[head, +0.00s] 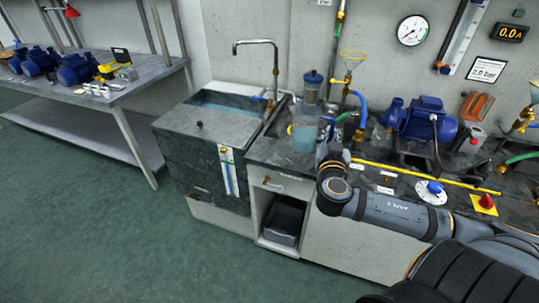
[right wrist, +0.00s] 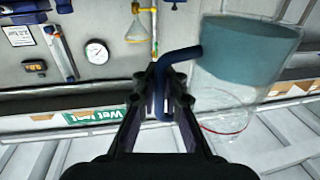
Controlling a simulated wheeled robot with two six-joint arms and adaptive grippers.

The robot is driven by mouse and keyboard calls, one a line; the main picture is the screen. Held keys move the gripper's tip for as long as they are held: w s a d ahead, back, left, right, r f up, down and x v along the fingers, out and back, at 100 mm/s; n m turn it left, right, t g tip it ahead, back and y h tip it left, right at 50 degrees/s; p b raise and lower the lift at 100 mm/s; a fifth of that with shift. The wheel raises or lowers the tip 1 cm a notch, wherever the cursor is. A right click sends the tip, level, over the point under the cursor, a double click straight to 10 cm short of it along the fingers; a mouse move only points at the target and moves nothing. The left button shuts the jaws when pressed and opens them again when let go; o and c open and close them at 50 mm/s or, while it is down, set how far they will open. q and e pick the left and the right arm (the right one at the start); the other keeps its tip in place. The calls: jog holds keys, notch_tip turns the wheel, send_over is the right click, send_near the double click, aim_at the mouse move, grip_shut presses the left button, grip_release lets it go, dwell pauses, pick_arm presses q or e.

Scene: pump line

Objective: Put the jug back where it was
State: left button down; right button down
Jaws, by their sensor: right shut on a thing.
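The jug (head: 304,136) is clear with blue-tinted water in it. In the head view it is upright over the counter just right of the sink. I cannot tell whether its base touches the counter. My right gripper (head: 326,150) is at the jug's right side, partly hidden by my own wrist. In the right wrist view my right gripper (right wrist: 163,92) is shut on the jug's dark blue handle (right wrist: 181,55). The jug's body (right wrist: 240,55) fills the right of that picture, which is upside down. My left gripper is not in view.
A stone sink (head: 215,122) with a tall tap (head: 275,62) is left of the jug. A clear cylinder with a blue top (head: 313,80) stands behind it. A blue pump (head: 425,120), hoses and a yellow strip (head: 420,174) crowd the counter to the right.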

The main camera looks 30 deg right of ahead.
jog(key=w+f+b, duration=0.1)
jog(key=w+f, duration=0.2)
jog(key=w, duration=0.1)
jog(key=w+f+b, duration=0.2)
jog(key=w+f, duration=0.1)
jog(key=w, duration=0.2)
jog(key=w+a+f+b, duration=0.1)
jog(key=w+f+b, duration=0.1)
jog(key=w+f, duration=0.1)
jog(key=shift+w+f, duration=0.25)
jog(key=shift+w, duration=0.5)
jog(key=f, duration=0.3)
jog(key=shift+w+f, duration=0.2)
jog(key=shift+f, duration=0.05)
jog(key=shift+f+b, duration=0.1)
jog(key=shift+b, duration=0.3)
jog(key=c, duration=1.4)
grip_release()
jog(key=shift+c, duration=0.2)
